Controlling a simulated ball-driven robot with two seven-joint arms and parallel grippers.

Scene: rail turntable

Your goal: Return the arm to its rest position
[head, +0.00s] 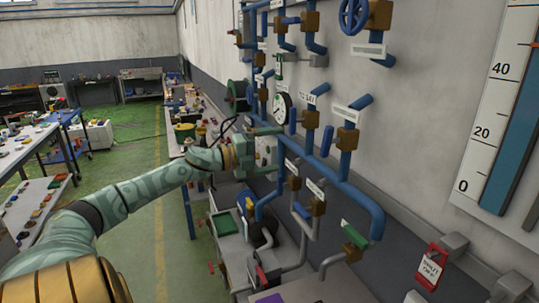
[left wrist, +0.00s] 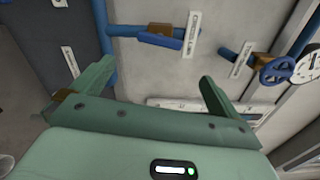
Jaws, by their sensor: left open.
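My left arm (head: 150,193) reaches in from the lower left of the head view, stretched toward the pipes on the wall. My left gripper (head: 272,150) is green, open and empty, close in front of the blue pipework. In the left wrist view its two fingers (left wrist: 155,95) stand wide apart with nothing between them. Beyond them are a grey wall and blue pipes with white tags. I cannot tell whether a finger touches a pipe. My right gripper is in neither view.
Blue pipes (head: 330,175) with brown fittings and a gauge (head: 282,107) line the wall. A blue handwheel (head: 353,15) is at the top. A red lockout tag (head: 430,266) hangs at lower right. Benches (head: 20,150) stand at left; the green floor (head: 130,240) between is open.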

